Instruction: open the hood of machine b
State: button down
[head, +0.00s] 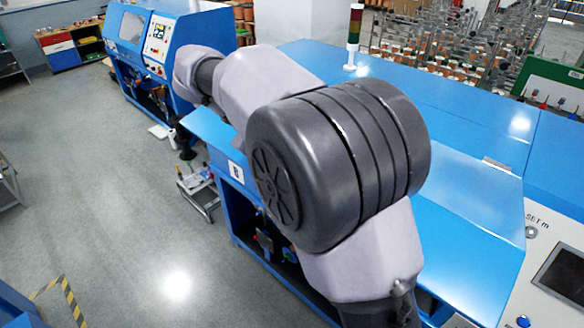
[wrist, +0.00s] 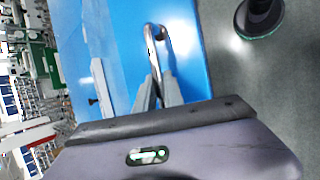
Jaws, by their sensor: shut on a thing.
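Machine b (head: 236,172) carries a white label with a "B" on its blue front, in the head view. Its hood (head: 478,205) is a blue sloping panel, partly hidden behind my arm; it looks down. In the wrist view a curved metal handle (wrist: 163,38) stands out from the blue surface (wrist: 192,62). My gripper (wrist: 157,84) is shut on this handle, its two grey fingers on either side of the bar's near end. In the head view my arm hides the handle and the fingers.
A control panel with a screen (head: 562,275) is at the right. A signal tower (head: 354,35) stands behind the machine. Another blue machine (head: 150,45) is at the back left. The grey floor (head: 110,200) at the left is mostly clear, with a small trolley (head: 197,188) near the machine.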

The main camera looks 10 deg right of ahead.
jog(key=shift+w+d+r, duration=0.1)
jog(key=shift+r, duration=0.1)
jog(key=c, duration=1.5)
grip_release()
jog(key=shift+o, duration=0.2)
